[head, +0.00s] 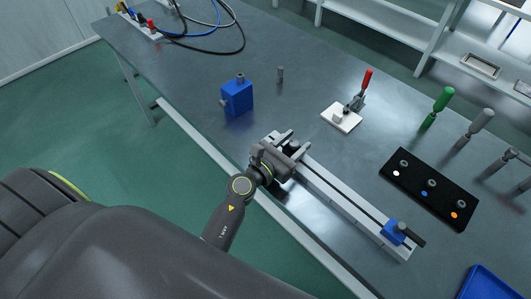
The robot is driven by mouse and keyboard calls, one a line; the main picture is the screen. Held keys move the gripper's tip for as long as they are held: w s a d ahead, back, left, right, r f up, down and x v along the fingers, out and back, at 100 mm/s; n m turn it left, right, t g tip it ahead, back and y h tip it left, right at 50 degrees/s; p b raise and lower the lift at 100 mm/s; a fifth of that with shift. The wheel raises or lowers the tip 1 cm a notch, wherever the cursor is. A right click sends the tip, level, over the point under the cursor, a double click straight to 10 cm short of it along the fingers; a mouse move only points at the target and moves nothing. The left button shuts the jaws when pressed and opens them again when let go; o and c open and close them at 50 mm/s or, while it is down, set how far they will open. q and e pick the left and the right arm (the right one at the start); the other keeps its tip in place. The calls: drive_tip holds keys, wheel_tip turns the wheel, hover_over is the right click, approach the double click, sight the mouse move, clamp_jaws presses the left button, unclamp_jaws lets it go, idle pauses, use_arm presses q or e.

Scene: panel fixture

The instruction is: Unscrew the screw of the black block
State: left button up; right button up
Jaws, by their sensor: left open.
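My left gripper (291,144) is over the left end of a pale metal rail (345,203) on the table. Its fingers are apart. A small dark part (290,149) shows between and beneath the fingers and may be the black block. The gripper hides most of it, and I cannot make out its screw or whether the fingers touch it. A blue block (394,232) with a dark handle sits at the right end of the rail. My right gripper is not in view.
Another blue block (237,97) with grey knobs stands behind the gripper. A white plate with a red-handled clamp (341,117) is farther right. A black panel (430,188) with colored dots, a green-handled tool (442,100) and grey tools stand right. Cables (205,35) lie at the back left.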

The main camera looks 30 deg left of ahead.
use_arm(q)
drive_tip(key=b+v, duration=0.3)
drive_tip(key=v, duration=1.2)
drive_tip(key=shift+s, duration=0.2)
drive_tip(key=shift+a+r, duration=0.1)
drive_tip(key=shift+r, duration=0.05)
